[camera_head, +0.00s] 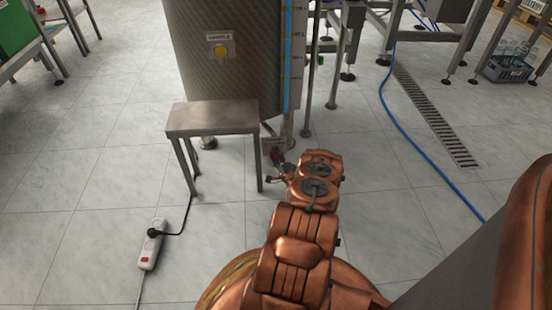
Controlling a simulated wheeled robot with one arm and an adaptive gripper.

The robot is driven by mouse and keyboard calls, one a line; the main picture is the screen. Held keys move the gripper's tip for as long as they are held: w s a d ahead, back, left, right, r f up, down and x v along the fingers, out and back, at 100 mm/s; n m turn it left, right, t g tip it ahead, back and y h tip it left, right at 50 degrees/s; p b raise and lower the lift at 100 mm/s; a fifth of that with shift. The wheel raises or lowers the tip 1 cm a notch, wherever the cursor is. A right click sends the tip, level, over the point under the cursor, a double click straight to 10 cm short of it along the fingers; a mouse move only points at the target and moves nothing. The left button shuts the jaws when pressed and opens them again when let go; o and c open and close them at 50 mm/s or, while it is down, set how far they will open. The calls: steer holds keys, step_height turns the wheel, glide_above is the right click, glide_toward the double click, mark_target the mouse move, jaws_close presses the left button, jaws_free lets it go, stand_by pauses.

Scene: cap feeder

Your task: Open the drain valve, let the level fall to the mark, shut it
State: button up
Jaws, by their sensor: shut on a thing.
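A steel tank (235,82) stands at the top centre. A blue level gauge (288,55) runs up its right side, beside a pale scale strip with small marks that are too small to read. The drain valve (275,155), with a small red part, sits low under the tank by a small label plate. My arm reaches forward to it. My gripper (277,174) is small in view and shut on the valve's handle, as far as I can tell. My wrist partly hides the contact, and the handle's angle is unclear.
A low steel stand (213,118) is just left of the valve. A power strip (152,245) with a black plug lies on the tiled floor. A blue hose (398,118) and a floor grate (435,115) are to the right. Steel table legs stand behind.

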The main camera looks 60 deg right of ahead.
stand_by(0.3)
steer(key=o, duration=1.2)
steer(key=shift+c, duration=0.2)
steer(key=v, duration=1.2)
steer(key=shift+f, duration=0.1)
stand_by(3.4)
